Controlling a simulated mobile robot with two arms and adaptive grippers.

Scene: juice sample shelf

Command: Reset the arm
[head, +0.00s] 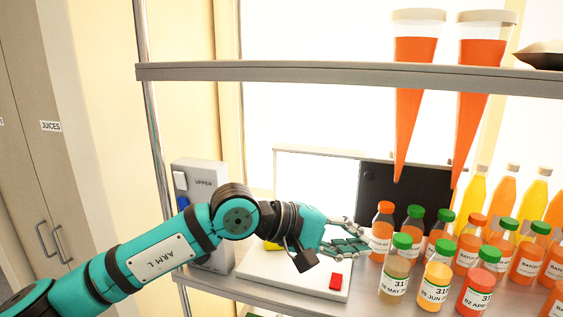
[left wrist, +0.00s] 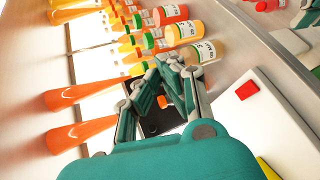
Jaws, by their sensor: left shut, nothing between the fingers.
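My left arm, teal and marked "ARM L", reaches in from the left of the head view. Its gripper (head: 362,246) is shut and empty above the shelf, over the right side of a white device with a red button (head: 336,280). The fingertips are close to the left end of the bottle rows, near an orange-capped bottle (head: 382,228); I cannot tell whether they touch it. In the left wrist view the gripper's fingers (left wrist: 168,80) are closed together, with bottles beyond them.
Several capped juice bottles (head: 437,281) crowd the right of the lower shelf (head: 262,292). Orange cones hang through the upper shelf (head: 330,72). A dark panel (head: 385,192) stands behind the bottles. A grey box marked "UPPER" (head: 203,196) stands at the left post.

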